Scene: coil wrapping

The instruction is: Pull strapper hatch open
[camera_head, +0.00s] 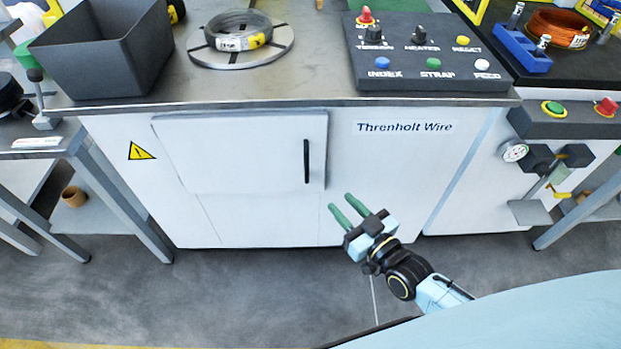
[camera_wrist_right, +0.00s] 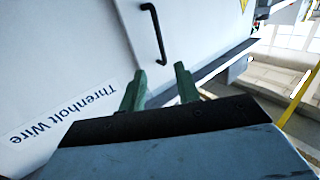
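The strapper hatch (camera_head: 240,155) is a white panel on the front of the white machine, and it looks closed. Its black vertical bar handle (camera_head: 306,161) is near the hatch's right edge. The handle also shows at the top of the right wrist view (camera_wrist_right: 154,33), beyond the fingertips. My right gripper (camera_head: 340,202) has two green fingers spread apart with nothing between them. It is below and to the right of the handle, apart from it. In the right wrist view the fingers (camera_wrist_right: 160,82) also stand open and empty. My left gripper is not in view.
A control panel (camera_head: 430,52) with buttons and knobs, a wire coil (camera_head: 238,30) on a round plate and a dark bin (camera_head: 105,50) stand on the machine top. A "Threnholt Wire" label (camera_head: 405,127) is right of the hatch. The floor (camera_head: 240,285) in front is clear.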

